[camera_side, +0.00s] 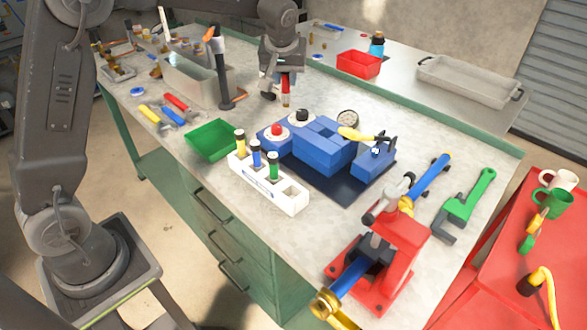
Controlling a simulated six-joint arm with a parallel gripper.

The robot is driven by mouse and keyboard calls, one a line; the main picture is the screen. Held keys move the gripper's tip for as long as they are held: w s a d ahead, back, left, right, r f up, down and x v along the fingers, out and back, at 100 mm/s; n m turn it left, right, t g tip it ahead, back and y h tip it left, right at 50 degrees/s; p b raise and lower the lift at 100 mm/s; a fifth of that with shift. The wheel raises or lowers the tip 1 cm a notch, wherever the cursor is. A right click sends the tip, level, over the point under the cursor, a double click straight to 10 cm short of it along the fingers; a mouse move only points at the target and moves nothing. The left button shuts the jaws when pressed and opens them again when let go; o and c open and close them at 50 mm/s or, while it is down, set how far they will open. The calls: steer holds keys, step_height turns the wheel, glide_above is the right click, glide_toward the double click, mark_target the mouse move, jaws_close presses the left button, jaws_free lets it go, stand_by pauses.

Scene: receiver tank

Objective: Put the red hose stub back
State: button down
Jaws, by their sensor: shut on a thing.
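My gripper (281,82) is at the back middle of the bench, pointing down. It is shut on the red hose stub (286,88), which hangs roughly upright with a brass-coloured lower end. The stub appears to be above the bench top, behind the blue tank block. A white rack (291,205) stands nearer the front. It holds a yellow stub (240,143), a blue stub (256,157) and a green stub (273,166) upright. Open space shows in the rack's right end. The finger contact is too small to see clearly.
The blue receiver tank block (325,150), with a red button and a yellow-handled part on top, stands beside the rack. A green tray (211,140) is to the left. A red vise (385,265) holds a blue pipe at front right.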

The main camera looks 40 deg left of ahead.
steer(key=s+d+f+m+t+h, duration=0.1)
steer(key=s+d+f+m, duration=0.15)
steer(key=s+d, duration=0.4)
steer(key=s+d+f+m+h, duration=0.1)
steer(key=s+d+m, duration=0.2)
steer(key=s+d, duration=0.3)
steer(key=shift+d+f, duration=0.3)
steer(key=shift+f, duration=1.45)
steer(key=shift+d+f, duration=0.35)
steer(key=shift+f, duration=1.4)
steer(key=shift+d+f, duration=0.3)
steer(key=shift+f, duration=1.45)
steer(key=c, duration=0.9)
jaws_free()
steer(key=shift+f, duration=0.1)
